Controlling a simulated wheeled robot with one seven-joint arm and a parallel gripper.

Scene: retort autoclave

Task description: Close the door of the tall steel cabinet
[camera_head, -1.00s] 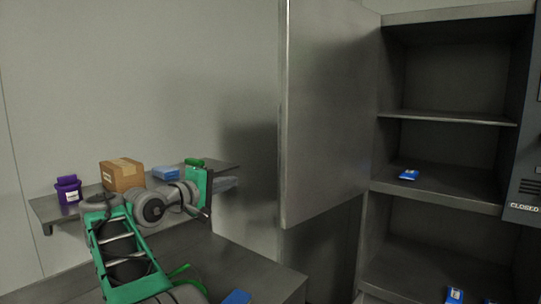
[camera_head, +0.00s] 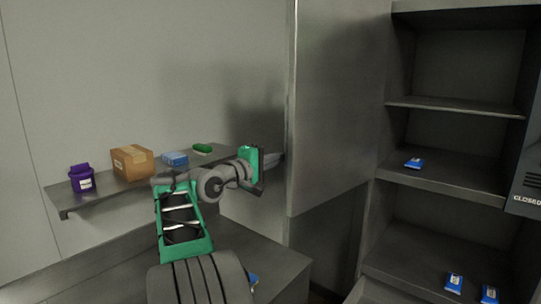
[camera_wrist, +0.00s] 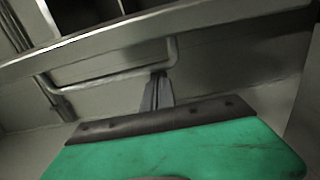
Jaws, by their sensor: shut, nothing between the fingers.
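The tall steel cabinet (camera_head: 445,105) stands at the right, with its shelves exposed. Its door (camera_head: 338,110) is swung wide open, to the left of the opening. My gripper (camera_head: 276,158) is shut and empty, just left of the door's free edge in the head view. In the wrist view, the door (camera_wrist: 230,45) runs across the picture with a bar handle (camera_wrist: 105,77) on it. My gripper (camera_wrist: 157,80) there has its fingers together, overlapping the right end of the handle in the picture. Whether they touch it, I cannot tell.
A wall shelf (camera_head: 105,198) at the left holds a purple tub (camera_head: 81,180), a cardboard box (camera_head: 132,162), a blue pack (camera_head: 175,159) and a green item (camera_head: 202,148). A dark bench (camera_head: 265,262) lies below. Blue packets (camera_head: 414,163) lie in the cabinet.

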